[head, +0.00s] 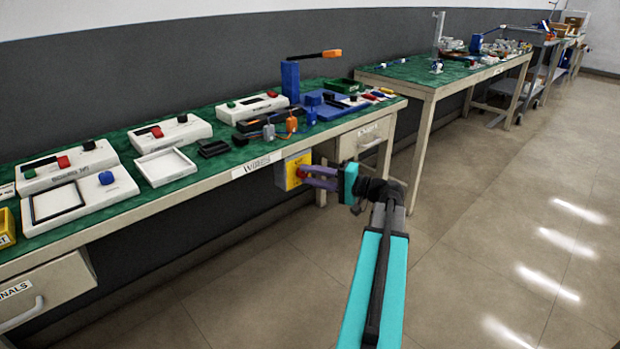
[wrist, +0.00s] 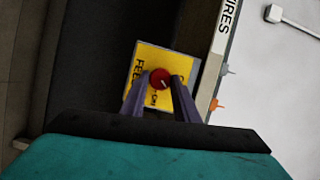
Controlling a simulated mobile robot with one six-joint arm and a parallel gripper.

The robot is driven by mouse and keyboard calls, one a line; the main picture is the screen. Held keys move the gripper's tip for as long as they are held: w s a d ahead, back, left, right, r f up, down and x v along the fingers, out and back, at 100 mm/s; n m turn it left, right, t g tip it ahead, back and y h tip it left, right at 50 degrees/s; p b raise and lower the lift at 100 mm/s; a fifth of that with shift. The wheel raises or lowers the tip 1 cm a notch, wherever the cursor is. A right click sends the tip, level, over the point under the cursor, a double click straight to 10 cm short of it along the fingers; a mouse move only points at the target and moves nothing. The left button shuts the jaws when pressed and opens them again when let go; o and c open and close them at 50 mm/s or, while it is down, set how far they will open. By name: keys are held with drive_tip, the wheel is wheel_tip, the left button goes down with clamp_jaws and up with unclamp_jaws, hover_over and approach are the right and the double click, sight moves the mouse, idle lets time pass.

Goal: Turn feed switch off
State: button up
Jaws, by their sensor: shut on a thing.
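The feed switch is a yellow box (head: 292,170) with a red knob (head: 301,172), mounted below the front edge of the bench. In the wrist view the yellow plate (wrist: 150,58) carries partly hidden lettering, with "FEE" and "ON" readable. The round red knob (wrist: 159,79) has a small pale mark on its face. My gripper (head: 310,174) reaches the switch from the right, and its purple fingers also show in the wrist view (wrist: 158,86). The fingers are shut on the knob, one on each side. They hide part of the plate.
The green-topped bench (head: 232,163) with a "Wires" label stands directly above the switch. A drawer (head: 366,138) is to the right of the switch. White panels with knobs, a blue press (head: 291,80) and small parts stand on the bench. The floor to the right is clear.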

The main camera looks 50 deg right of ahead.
drive_tip(key=n+g, duration=0.1)
drive_tip(key=n, duration=0.2)
drive_tip(key=shift+a+r+h+b, duration=0.1)
drive_tip(key=shift+h+b, duration=0.2)
drive_tip(key=shift+r+n+g+h+b, duration=0.15)
drive_tip(key=shift+n+g+h+b, duration=0.4)
drive_tip(key=shift+n, duration=1.05)
drive_tip(key=o, duration=1.1)
drive_tip(key=shift+c, duration=0.2)
drive_tip(key=shift+s+r, duration=0.1)
drive_tip(key=shift+s, duration=0.05)
drive_tip(key=p+v, duration=0.4)
drive_tip(key=v, duration=0.9)
drive_tip(key=shift+s, duration=0.25)
drive_tip(key=shift+a+r, duration=0.1)
drive_tip(key=shift+a, duration=0.05)
